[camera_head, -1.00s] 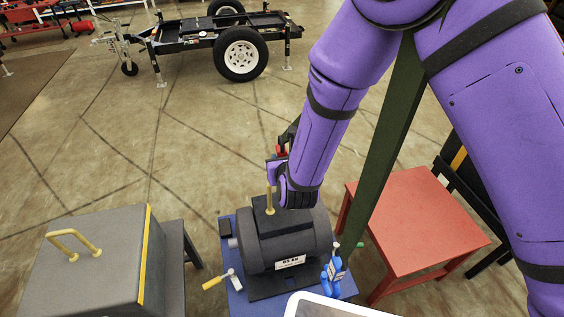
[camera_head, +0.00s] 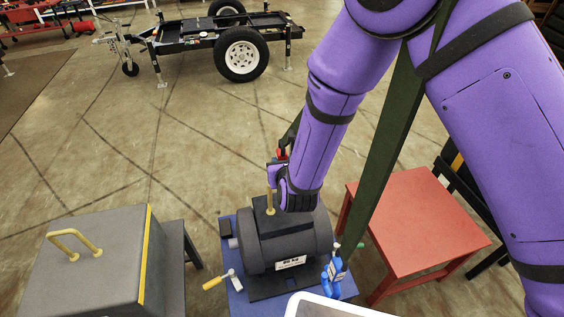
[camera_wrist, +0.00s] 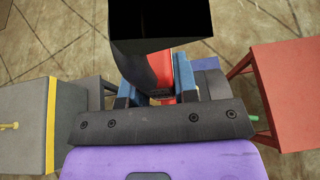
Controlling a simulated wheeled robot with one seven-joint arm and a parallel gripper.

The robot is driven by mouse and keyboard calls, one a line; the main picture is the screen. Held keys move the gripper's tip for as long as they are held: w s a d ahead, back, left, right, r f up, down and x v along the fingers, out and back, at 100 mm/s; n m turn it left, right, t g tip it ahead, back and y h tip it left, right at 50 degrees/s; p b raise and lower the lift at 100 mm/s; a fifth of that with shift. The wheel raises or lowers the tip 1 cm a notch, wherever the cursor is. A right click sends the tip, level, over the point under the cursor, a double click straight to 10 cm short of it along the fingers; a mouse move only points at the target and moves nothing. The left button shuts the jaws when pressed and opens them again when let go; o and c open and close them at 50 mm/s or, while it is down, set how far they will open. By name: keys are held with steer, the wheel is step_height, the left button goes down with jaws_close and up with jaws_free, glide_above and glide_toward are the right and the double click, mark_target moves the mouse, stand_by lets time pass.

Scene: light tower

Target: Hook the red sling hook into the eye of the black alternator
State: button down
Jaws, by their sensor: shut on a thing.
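The black alternator (camera_head: 290,246) lies on a blue stand (camera_head: 229,281) at lower middle of the head view. A thin brass-coloured upright (camera_head: 270,203), apparently its eye seen edge-on, rises from its top. My gripper (camera_wrist: 158,84) is shut on the red sling hook (camera_wrist: 163,92), which shows between its fingers in the wrist view. In the head view a bit of red hook (camera_head: 282,154) shows beside my wrist, just above the upright. The hook's tip is hidden, so I cannot tell whether it is in the eye.
A blue hook (camera_head: 333,274) on a dark green strap (camera_head: 385,150) is at the alternator's right front. A yellow-handled tool (camera_head: 214,283) lies on the stand's left. A grey box (camera_head: 90,262) stands left, a red table (camera_head: 415,220) right. A trailer (camera_head: 215,45) stands behind on open floor.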

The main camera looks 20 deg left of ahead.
steer(key=shift+f, duration=0.2)
steer(key=c, duration=0.9)
jaws_free()
steer(key=shift+o, duration=0.5)
